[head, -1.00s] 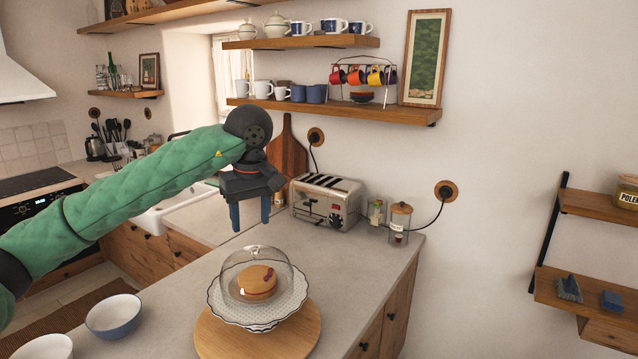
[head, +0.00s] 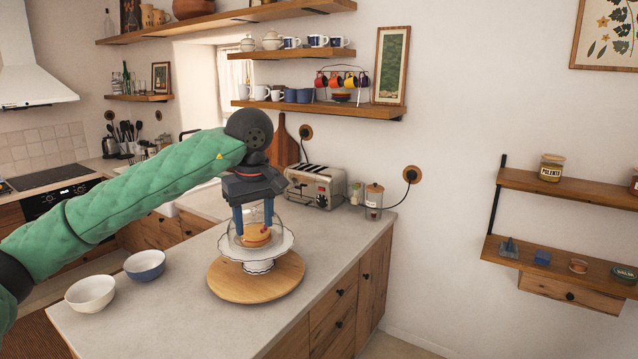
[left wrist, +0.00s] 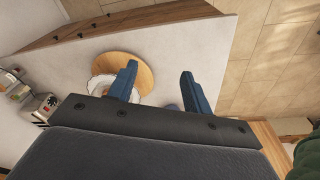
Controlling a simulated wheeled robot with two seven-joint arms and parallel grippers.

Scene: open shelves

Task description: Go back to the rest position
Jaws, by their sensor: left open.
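My left gripper (head: 254,216) is in the middle of the head view, in front of the glass-domed cake stand in the picture. Its two blue fingers point down, apart and with nothing between them. In the left wrist view the fingers (left wrist: 158,82) are also spread and empty, above the counter. My right gripper is in neither current view.
A cake stand (head: 284,243) with a dome and a cake stands on a round wooden board (head: 282,284). Two bowls (head: 92,294) (head: 145,265) stand at the counter's left. A toaster (head: 322,188) and jar (head: 373,203) are behind. Wall shelves (head: 565,188) hang at right.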

